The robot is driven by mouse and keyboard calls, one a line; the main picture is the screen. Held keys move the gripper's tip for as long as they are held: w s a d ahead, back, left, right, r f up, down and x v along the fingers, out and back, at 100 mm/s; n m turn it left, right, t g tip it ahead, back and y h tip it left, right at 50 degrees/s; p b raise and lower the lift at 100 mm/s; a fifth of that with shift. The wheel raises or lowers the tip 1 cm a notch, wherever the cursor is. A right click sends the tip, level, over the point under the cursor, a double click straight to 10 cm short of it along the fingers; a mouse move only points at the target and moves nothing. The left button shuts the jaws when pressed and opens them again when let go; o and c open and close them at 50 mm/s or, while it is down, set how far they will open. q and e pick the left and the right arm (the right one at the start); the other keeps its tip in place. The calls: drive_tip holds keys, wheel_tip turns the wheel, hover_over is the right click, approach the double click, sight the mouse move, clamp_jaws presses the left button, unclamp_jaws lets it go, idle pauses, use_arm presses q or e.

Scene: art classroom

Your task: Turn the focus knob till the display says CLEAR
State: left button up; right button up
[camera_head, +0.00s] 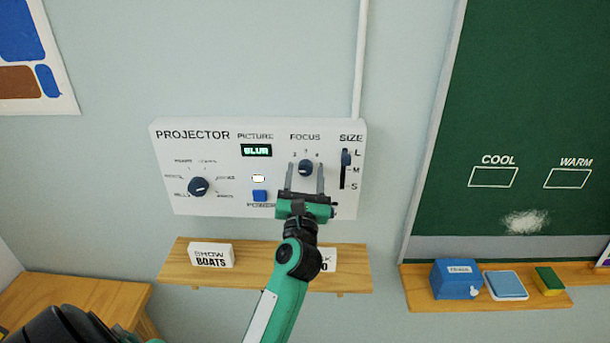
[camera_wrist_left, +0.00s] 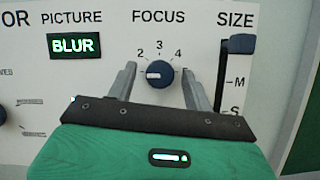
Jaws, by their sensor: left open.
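The focus knob (camera_head: 306,168) is a dark blue round knob under the word FOCUS on the white projector panel (camera_head: 220,152). In the left wrist view the knob (camera_wrist_left: 160,73) has its white mark pointing left, below the number 2. The PICTURE display (camera_head: 256,150) reads BLUR in green letters, also in the left wrist view (camera_wrist_left: 75,45). My left gripper (camera_head: 306,172) is open, with one finger on each side of the knob. Gaps show between the fingers and the knob in the left wrist view (camera_wrist_left: 159,75). My right gripper is not in view.
On the panel, the SIZE slider (camera_head: 346,157) is close right of the knob; the POWER button (camera_head: 260,196) and a larger knob (camera_head: 199,186) are left. A wooden shelf (camera_head: 178,270) below holds a BOATS block (camera_head: 211,255). A chalkboard (camera_head: 540,110) stands right.

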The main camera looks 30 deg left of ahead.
use_arm(q)
drive_tip(key=c, duration=1)
drive_tip(key=shift+r+m+h+p, duration=0.2)
drive_tip(key=shift+m+h+p, duration=0.1)
drive_tip(key=shift+m+p, duration=0.5)
drive_tip(key=m+h+p, duration=0.1)
drive_tip(key=m+p, duration=0.1)
drive_tip(key=shift+s+a+m+t+h+p, duration=0.1)
drive_tip(key=shift+m+t+h+p, duration=0.2)
drive_tip(key=shift+m+t, duration=0.1)
drive_tip(key=shift+f+m+h, duration=0.1)
drive_tip(key=shift+m+h, duration=0.5)
drive_tip(key=shift+m, duration=0.6)
drive_tip(key=shift+a+m+h, duration=0.1)
drive_tip(key=shift+m+h, duration=0.5)
drive_tip(key=shift+m, duration=0.7)
drive_tip(key=shift+a+m+h, duration=0.1)
drive_tip(key=shift+m+h, duration=0.5)
drive_tip(key=shift+m, duration=0.7)
drive_tip(key=o, duration=1)
drive_tip(key=shift+s+d, duration=0.1)
drive_tip(key=shift+s, duration=0.05)
